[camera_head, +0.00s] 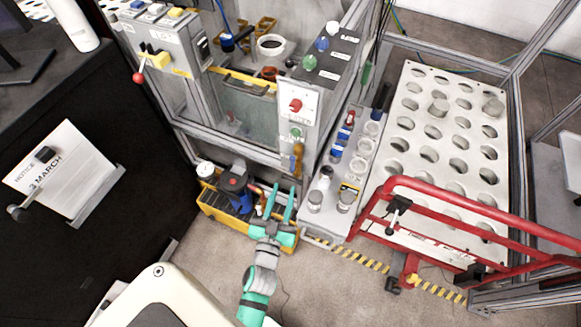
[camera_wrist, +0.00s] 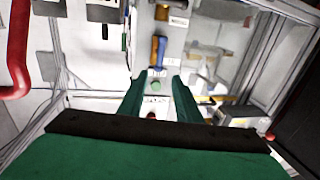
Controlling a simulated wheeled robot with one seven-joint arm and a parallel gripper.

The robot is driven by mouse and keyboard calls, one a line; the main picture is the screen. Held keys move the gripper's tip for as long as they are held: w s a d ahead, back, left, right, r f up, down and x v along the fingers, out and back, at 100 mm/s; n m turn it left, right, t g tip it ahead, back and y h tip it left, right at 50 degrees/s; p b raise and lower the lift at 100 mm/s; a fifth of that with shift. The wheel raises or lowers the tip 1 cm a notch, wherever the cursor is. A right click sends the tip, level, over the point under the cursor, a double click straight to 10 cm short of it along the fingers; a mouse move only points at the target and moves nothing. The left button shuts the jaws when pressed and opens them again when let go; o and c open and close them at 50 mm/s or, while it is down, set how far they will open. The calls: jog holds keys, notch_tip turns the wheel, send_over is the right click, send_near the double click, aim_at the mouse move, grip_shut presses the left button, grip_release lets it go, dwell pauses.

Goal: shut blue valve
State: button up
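A blue valve handle (camera_wrist: 161,50) shows in the wrist view, just beyond my fingertips, on a narrow pale panel. In the head view I cannot pick out the blue handle; the yellow-orange handle (camera_head: 298,158) shows low on the front post there. My gripper (camera_head: 280,203) is in front of and below that post, with its fingers apart and nothing between them. In the wrist view the gripper (camera_wrist: 158,88) also shows two separate green fingers, apart from the handle.
A yellow crate (camera_head: 225,218) with a blue-and-black device sits low behind my gripper. A grey bench (camera_head: 335,225) with jars stands to the right, and a red rail (camera_head: 480,213) beyond it. The floor (camera_head: 215,262) in front is mostly clear.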

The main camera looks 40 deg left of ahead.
aim_at(292, 163)
jog(key=x, duration=0.9)
jog(key=shift+w, duration=0.35)
jog(key=shift+c, duration=0.3)
grip_shut()
